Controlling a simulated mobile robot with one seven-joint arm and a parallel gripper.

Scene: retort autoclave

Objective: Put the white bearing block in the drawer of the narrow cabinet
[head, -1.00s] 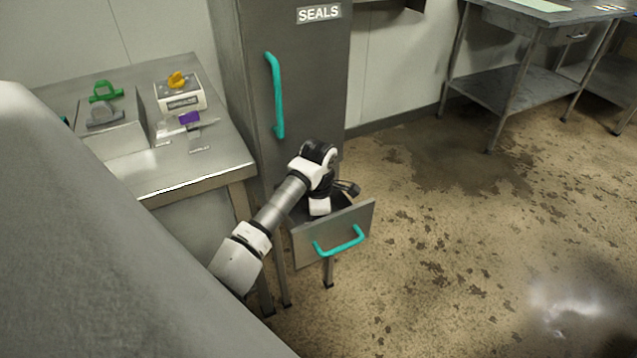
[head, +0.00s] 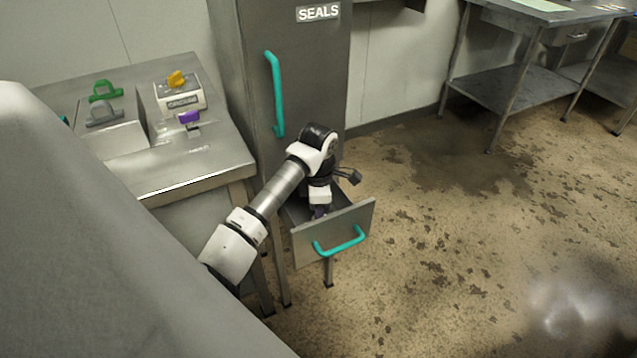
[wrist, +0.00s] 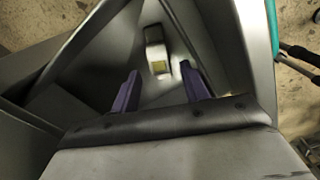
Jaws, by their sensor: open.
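The narrow cabinet (head: 302,85) is the tall grey one with the SEALS sign, and its low drawer (head: 308,243) is pulled open. My gripper (head: 319,211) is at the drawer opening and points down into it. In the wrist view my gripper (wrist: 160,82) is open, its two purple fingers apart with nothing between them. A small pale block (wrist: 155,42), which looks like the white bearing block, lies inside the drawer (wrist: 215,40) just beyond the fingertips, apart from them. It has a yellowish patch at its near end. The block is hidden in the head view.
A steel counter (head: 200,165) stands left of the cabinet, with a green clamp-like part (head: 105,91), a yellow-topped box (head: 180,92) and a purple part (head: 189,117) on it. A teal handle (head: 340,242) sticks out from the drawer front. The floor to the right is clear.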

